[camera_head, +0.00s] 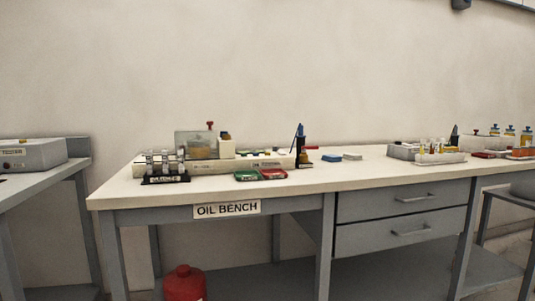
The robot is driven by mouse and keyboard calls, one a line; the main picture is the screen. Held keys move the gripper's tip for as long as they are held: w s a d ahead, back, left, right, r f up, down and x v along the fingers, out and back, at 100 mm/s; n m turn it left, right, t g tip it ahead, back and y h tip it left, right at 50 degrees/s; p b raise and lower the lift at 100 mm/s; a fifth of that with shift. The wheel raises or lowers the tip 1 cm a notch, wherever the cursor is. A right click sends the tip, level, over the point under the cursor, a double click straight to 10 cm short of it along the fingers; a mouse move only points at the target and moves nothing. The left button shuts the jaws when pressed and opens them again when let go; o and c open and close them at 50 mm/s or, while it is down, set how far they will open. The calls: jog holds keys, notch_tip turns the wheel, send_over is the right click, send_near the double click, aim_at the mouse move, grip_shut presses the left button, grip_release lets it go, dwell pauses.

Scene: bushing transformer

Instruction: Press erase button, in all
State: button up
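A long white instrument (240,161) lies along the back left of the oil bench (316,180). Small coloured spots that may be buttons show on its top right part (268,155). They are too small to read, so I cannot tell which is an erase button. A clear box-like part with amber contents and a red knob stands on the instrument's left half. At the far left, a grey box (32,154) with a label and a dark red spot sits on another table. The label is too small to read surely. My gripper is not in view.
A black rack with vials (165,178), green tray (247,176) and red tray (273,174) stand before the instrument. Blue and pale blocks (331,158) lie right of it. More racks and bottles (440,156) stand at right. A red can (184,283) is below. The bench's middle front is clear.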

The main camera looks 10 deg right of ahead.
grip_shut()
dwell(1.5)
